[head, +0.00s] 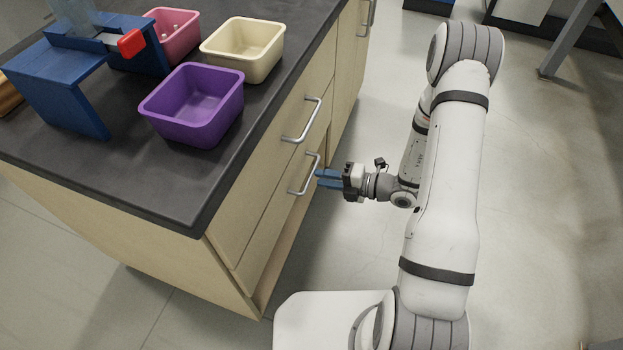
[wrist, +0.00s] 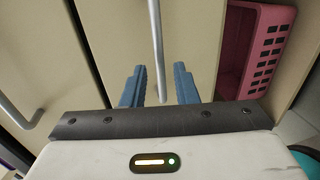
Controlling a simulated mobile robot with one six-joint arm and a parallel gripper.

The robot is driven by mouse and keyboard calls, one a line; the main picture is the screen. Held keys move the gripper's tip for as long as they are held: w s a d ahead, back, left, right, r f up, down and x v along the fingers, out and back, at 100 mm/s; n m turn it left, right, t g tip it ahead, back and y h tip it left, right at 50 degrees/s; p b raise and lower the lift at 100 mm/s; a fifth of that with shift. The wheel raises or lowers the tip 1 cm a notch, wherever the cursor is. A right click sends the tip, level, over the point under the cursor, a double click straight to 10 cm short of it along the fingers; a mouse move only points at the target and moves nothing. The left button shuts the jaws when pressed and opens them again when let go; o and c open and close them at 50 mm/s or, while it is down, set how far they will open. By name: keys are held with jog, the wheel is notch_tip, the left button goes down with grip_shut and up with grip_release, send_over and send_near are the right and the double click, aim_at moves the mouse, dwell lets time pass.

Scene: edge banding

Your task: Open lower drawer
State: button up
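The lower drawer (head: 262,232) is the lower of two wooden drawer fronts in the cabinet and looks closed. Its metal bar handle (head: 303,175) stands out from the front. My gripper (head: 321,178) is beside this handle, with its blue fingers pointing at the drawer. In the wrist view, my gripper (wrist: 158,85) is open, and the handle bar (wrist: 157,45) runs between the two fingers with a gap on each side. The upper drawer (head: 262,165) has a similar handle (head: 302,121), which also shows at the left of the wrist view (wrist: 20,112).
The dark countertop (head: 185,185) holds a purple bin (head: 195,110), a cream bin (head: 245,50), a pink bin (head: 172,38) and a blue fixture (head: 60,85). The floor right of the cabinet is clear around my arm.

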aim_at(311, 176)
jog(key=shift+b+x, duration=0.5)
jog(key=shift+x, duration=1.75)
grip_shut()
jog(key=shift+d, duration=0.1)
jog(key=shift+s, duration=0.1)
